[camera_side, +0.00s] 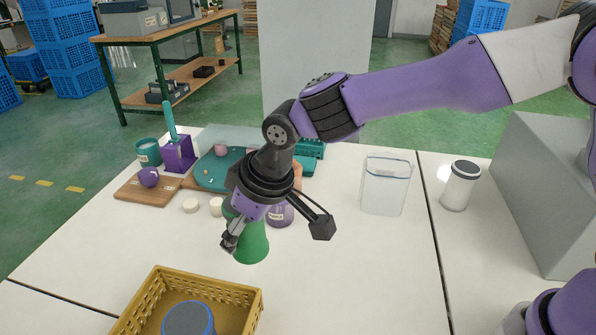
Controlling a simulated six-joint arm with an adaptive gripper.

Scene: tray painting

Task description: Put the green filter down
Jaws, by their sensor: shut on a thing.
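The green filter (251,245) is a cone-like green piece, wider at its lower end, in the middle of the side view. My gripper (276,236) points down over it and is shut on it. One finger shows at the filter's left side, and another dark fingertip stands out to the right. The gripper hides the filter's upper part. The filter's lower end is at or close to the white table top (345,280); I cannot tell whether it touches.
A yellow basket (254,300) with a blue-topped round thing stands in front. A purple container (281,213) is close behind my gripper. A teal tray (208,178) and a wooden board (130,192) lie at back left. A clear container (385,190) stands right. The front right table is free.

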